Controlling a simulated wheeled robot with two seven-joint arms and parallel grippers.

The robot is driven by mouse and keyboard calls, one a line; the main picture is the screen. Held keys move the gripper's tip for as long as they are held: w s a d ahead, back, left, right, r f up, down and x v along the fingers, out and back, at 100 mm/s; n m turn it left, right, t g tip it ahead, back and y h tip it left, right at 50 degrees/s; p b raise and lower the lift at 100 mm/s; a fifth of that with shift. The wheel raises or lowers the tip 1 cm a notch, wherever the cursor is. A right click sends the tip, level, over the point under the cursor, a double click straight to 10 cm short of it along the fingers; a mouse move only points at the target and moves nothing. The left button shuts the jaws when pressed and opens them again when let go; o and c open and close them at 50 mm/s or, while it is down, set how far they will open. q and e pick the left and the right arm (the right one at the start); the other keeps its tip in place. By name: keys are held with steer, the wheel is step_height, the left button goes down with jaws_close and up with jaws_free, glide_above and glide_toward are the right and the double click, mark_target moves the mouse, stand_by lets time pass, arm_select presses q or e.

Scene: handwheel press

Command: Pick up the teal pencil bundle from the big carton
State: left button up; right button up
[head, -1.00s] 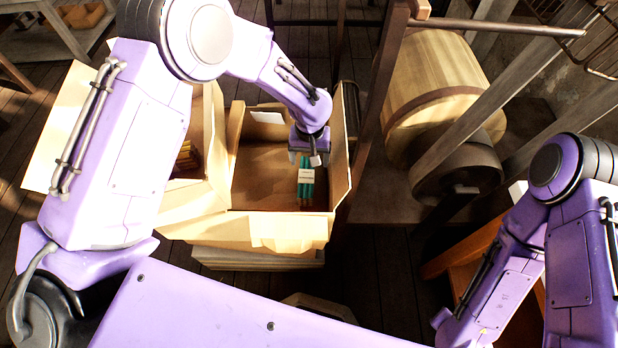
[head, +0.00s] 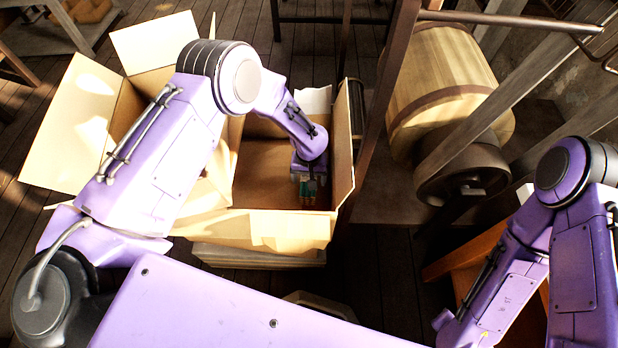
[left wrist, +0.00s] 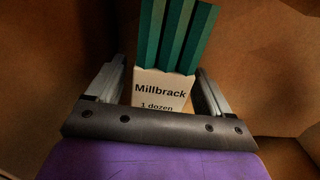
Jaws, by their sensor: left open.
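The teal pencil bundle (head: 308,190) is inside the big carton (head: 275,222), near its right side. In the left wrist view the bundle (left wrist: 176,38) has a white band printed "Millbrack 1 dozen". My left gripper (head: 309,176) is down inside the carton at the bundle and partly covers it in the head view. In the left wrist view my left gripper (left wrist: 163,92) is open, with one finger on each side of the band. A gap shows on both sides of the band. My right gripper is not in view; only part of that arm shows at the right.
A second open carton (head: 78,140) stands to the left, partly behind my left arm. The carton walls and flaps surround my left gripper. A wooden post (head: 386,90) and a large wooden drum (head: 445,85) stand to the right.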

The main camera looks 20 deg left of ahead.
arm_select(q)
steer(key=c, duration=1.2)
steer(key=shift+r, duration=0.15)
